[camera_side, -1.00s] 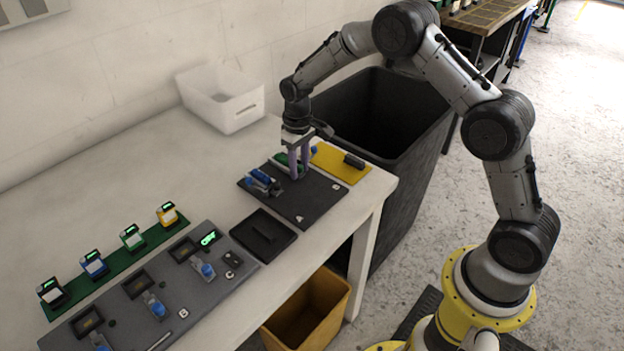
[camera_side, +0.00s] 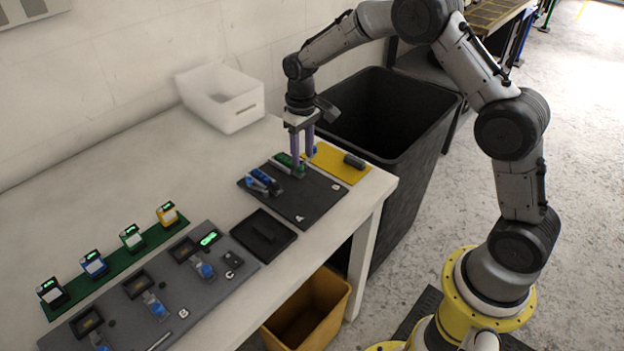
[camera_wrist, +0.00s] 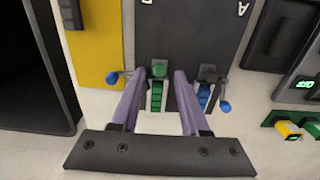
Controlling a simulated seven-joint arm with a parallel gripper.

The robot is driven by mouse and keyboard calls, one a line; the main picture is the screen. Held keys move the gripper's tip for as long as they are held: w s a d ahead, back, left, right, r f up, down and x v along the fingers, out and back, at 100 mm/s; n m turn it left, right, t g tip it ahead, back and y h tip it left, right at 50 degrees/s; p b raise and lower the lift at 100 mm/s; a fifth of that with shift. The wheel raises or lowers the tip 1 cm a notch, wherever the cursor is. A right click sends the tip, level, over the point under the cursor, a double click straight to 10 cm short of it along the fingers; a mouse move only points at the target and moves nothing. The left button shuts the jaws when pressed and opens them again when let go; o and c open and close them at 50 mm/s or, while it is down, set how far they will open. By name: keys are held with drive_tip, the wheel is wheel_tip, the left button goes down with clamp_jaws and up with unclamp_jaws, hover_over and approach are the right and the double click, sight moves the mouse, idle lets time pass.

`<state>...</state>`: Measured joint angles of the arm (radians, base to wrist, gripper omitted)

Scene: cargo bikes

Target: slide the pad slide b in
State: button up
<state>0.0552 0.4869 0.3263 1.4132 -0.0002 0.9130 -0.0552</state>
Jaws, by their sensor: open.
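A dark plate (camera_side: 312,196) on the bench carries two slides and is marked A and B. The green slide (camera_wrist: 157,96), on the B side, has a round green end (camera_wrist: 159,71) and a blue-knobbed lever (camera_wrist: 113,78) beside it. In the side view the green slide (camera_side: 285,159) is partly hidden by my fingers. The blue slide (camera_wrist: 204,96), on the A side, also has a lever (camera_wrist: 225,106). My gripper (camera_side: 303,163) is open above the plate's far end. In the wrist view its purple fingers (camera_wrist: 160,73) straddle the green slide without visibly gripping it.
A yellow plate (camera_side: 334,164) with a dark cylinder lies to the right. A black bin (camera_side: 420,125) stands beyond the bench end. A black tray (camera_side: 280,240) and a grey panel (camera_side: 215,284) lie left of the plate. A white bin (camera_side: 235,113) stands behind.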

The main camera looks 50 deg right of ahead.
drive_tip(key=shift+s+r, duration=0.4)
drive_tip(key=shift+s, duration=0.4)
drive_tip(key=shift+s+r, duration=0.35)
drive_tip(key=shift+s, duration=0.5)
drive_tip(key=shift+s+r, duration=0.4)
drive_tip(key=shift+s, duration=0.4)
drive_tip(key=s+a+r+t, duration=0.1)
drive_tip(key=s+r+t, duration=0.1)
drive_tip(key=s+r, duration=0.5)
drive_tip(key=s+a+r+t, duration=0.1)
drive_tip(key=s+r+t, duration=0.15)
drive_tip(key=r, duration=0.85)
drive_tip(key=s+f+t, duration=0.1)
drive_tip(key=s+f, duration=0.1)
drive_tip(key=s, duration=1.6)
drive_tip(key=shift+a+f, duration=0.3)
drive_tip(key=shift+a, duration=0.05)
